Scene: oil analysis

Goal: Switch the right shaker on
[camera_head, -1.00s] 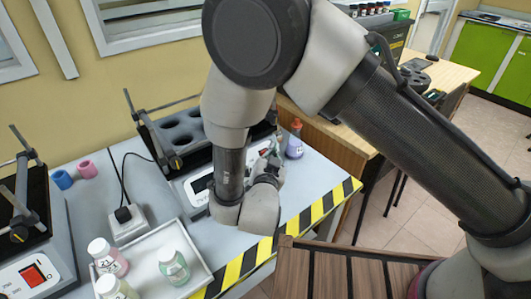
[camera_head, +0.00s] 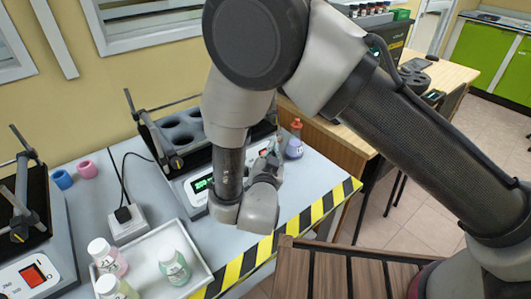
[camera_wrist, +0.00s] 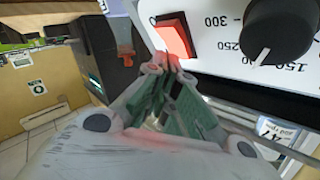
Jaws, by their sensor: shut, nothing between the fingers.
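The right shaker (camera_head: 168,150) stands on the grey bench, with a black rack with round holes on top. Its front display (camera_head: 202,184) is lit green. In the wrist view its white panel shows a glowing red rocker switch (camera_wrist: 174,34) and a black dial knob (camera_wrist: 278,28). My gripper (camera_wrist: 167,66) is shut and empty, with its fingertips right at the lower edge of the red switch. I cannot tell whether they touch it. In the head view my arm hides part of the panel.
The left shaker (camera_head: 22,282) has a red switch. A white tray (camera_head: 202,268) with several bottles sits near the striped bench edge (camera_head: 300,226). A power strip (camera_head: 128,224) lies behind the tray. A purple flask with a red top (camera_head: 294,148) stands right of the right shaker.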

